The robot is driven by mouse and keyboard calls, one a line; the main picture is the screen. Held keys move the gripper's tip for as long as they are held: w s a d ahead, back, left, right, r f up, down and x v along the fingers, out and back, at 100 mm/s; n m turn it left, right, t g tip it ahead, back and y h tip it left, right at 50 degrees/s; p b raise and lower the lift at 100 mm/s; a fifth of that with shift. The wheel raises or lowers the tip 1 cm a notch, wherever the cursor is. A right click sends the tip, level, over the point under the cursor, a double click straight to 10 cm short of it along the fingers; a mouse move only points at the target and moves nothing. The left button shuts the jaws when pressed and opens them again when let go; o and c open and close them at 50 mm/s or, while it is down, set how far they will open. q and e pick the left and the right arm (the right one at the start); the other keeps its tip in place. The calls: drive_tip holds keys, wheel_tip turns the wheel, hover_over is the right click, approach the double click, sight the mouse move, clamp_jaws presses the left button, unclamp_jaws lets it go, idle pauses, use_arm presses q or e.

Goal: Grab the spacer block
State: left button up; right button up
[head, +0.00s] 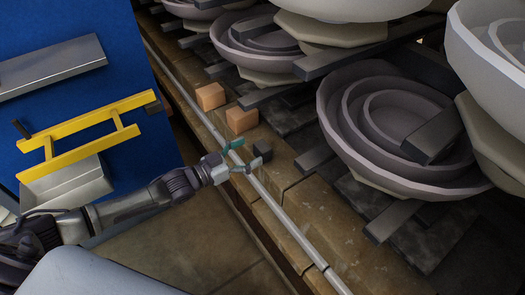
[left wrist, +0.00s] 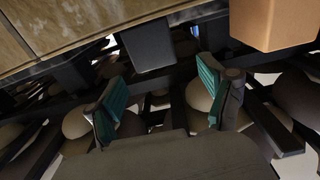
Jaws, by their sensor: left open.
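My left gripper (head: 240,158) is open and empty at the edge of the wooden ledge, by the long metal rail. A small dark block (head: 263,150) sits on the ledge just beyond its fingertips, apart from them. In the left wrist view, the teal-padded fingers (left wrist: 158,97) are spread, and a dark block (left wrist: 148,43) shows ahead between them. Two tan blocks stand farther up the ledge, a nearer one (head: 242,119) and a farther one (head: 211,96). A tan block (left wrist: 275,22) also shows at the wrist view's upper right. Which block is the spacer block, I cannot tell.
A metal rail (head: 285,217) runs along the ledge's front. Stacked insulator bowls (head: 392,125) and dark bars (head: 393,219) fill the area behind. A blue panel (head: 110,88) with a yellow ladder-like frame (head: 85,118) and a grey box (head: 68,188) is at left.

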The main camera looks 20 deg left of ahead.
sight(257, 150)
use_arm(q)
drive_tip(key=x, duration=0.5)
drive_tip(key=shift+s+d+f, duration=0.15)
drive_tip(key=shift+f, duration=0.2)
drive_tip(key=c, duration=1.4)
